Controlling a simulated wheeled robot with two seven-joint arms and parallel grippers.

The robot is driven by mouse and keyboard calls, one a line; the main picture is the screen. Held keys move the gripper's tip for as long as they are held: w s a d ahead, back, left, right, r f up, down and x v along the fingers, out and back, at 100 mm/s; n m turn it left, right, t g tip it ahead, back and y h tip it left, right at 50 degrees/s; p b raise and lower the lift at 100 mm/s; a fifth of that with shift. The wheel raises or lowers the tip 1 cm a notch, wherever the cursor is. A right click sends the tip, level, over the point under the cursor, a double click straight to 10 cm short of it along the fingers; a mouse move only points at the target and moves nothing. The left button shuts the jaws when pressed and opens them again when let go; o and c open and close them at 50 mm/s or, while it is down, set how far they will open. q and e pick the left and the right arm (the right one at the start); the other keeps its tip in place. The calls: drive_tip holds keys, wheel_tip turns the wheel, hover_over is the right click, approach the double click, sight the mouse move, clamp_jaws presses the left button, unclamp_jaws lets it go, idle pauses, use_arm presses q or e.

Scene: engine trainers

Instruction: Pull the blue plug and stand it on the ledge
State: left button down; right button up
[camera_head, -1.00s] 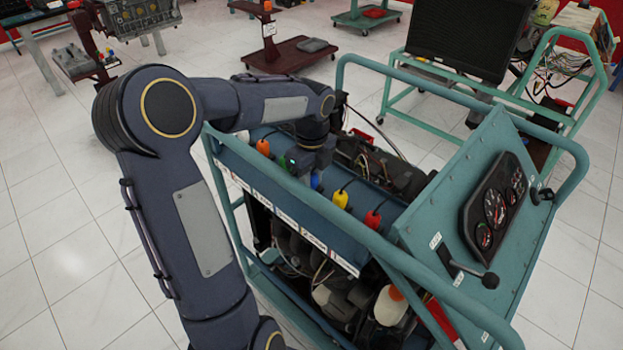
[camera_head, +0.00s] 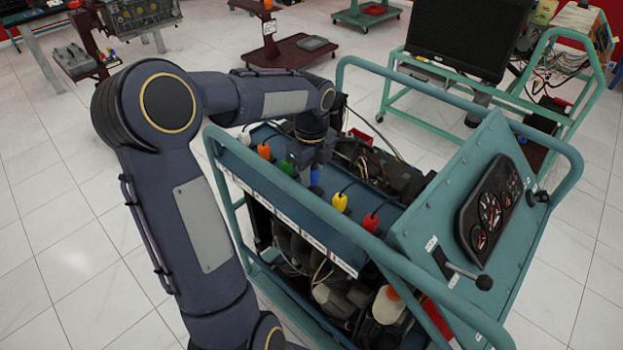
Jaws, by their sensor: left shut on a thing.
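The blue plug (camera_head: 315,176) shows in the head view at the top of the teal engine trainer, in a row of coloured plugs. My left gripper (camera_head: 313,167) is over it and shut on it from above, hiding its upper part. I cannot tell whether the plug has left its seat. The blue ledge (camera_head: 357,240) runs along the near side of the trainer top, with white labels on its front. My right gripper is not in view.
The green plug (camera_head: 287,164) is close on the left and the yellow plug (camera_head: 340,202) is on the right. The orange (camera_head: 264,151), white (camera_head: 245,137) and red (camera_head: 371,222) plugs stand further along. A teal frame rail and gauge panel (camera_head: 490,210) are at the right.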

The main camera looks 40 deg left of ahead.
use_arm(q)
drive_tip(key=shift+r+p, duration=1.35)
drive_tip(key=shift+r, duration=0.3)
